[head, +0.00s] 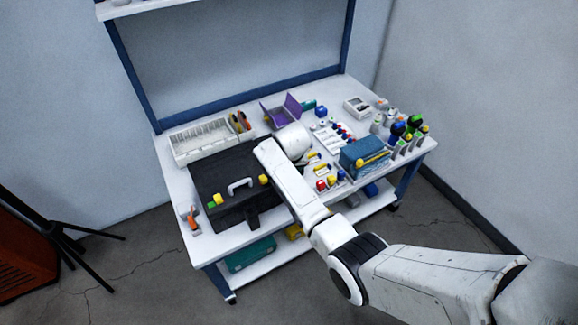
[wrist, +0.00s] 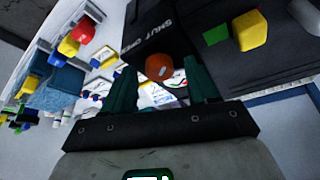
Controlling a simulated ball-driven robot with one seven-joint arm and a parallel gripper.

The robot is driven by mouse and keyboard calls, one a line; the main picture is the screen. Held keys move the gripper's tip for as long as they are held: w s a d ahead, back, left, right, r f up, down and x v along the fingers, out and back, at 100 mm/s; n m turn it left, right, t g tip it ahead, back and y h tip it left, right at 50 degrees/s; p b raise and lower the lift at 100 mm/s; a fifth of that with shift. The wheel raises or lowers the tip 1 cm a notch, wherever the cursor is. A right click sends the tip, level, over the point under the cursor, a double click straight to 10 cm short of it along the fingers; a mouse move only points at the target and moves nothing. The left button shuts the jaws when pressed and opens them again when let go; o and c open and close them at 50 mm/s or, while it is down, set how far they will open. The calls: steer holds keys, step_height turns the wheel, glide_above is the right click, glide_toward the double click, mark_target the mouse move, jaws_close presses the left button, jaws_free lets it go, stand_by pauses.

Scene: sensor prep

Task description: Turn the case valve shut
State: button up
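The black case (head: 222,170) lies on the left part of the workbench, with a pale handle on top. In the wrist view, a round orange-red knob (wrist: 159,67), which looks like the case valve, sits by a black face lettered SHUT and OPEN (wrist: 146,34). My gripper (wrist: 161,77) is open, its two dark green fingers apart, with the knob between and just beyond their tips in the picture. I cannot tell whether they touch it. In the head view, my arm hides the gripper and the valve at the case's right side.
A yellow knob (wrist: 250,30) and a green square (wrist: 216,34) are on the case. A white compartment tray (head: 200,142) stands behind it, and a purple open box (head: 281,110) further back. A blue box (head: 365,157) and several small coloured parts crowd the bench's right.

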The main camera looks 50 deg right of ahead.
steer(key=p+v, duration=0.1)
steer(key=v, duration=0.9)
steer(key=shift+s+a+r, duration=0.15)
steer(key=shift+r, duration=0.15)
steer(key=s+a+f+n+y, duration=0.1)
steer(key=s+a, duration=0.3)
steer(key=s, duration=0.6)
steer(key=s+a+f+n+g, duration=0.1)
steer(key=s+a+n, duration=0.3)
steer(key=s, duration=0.7)
steer(key=s+a+f+n+g+y, duration=0.1)
steer(key=s+a+f+n, duration=0.1)
steer(key=s+a, duration=0.4)
steer(key=s+f, duration=0.1)
steer(key=s, duration=0.3)
steer(key=shift+s+a+y, duration=0.2)
steer(key=shift+s+y, duration=0.1)
steer(key=shift+f, duration=0.15)
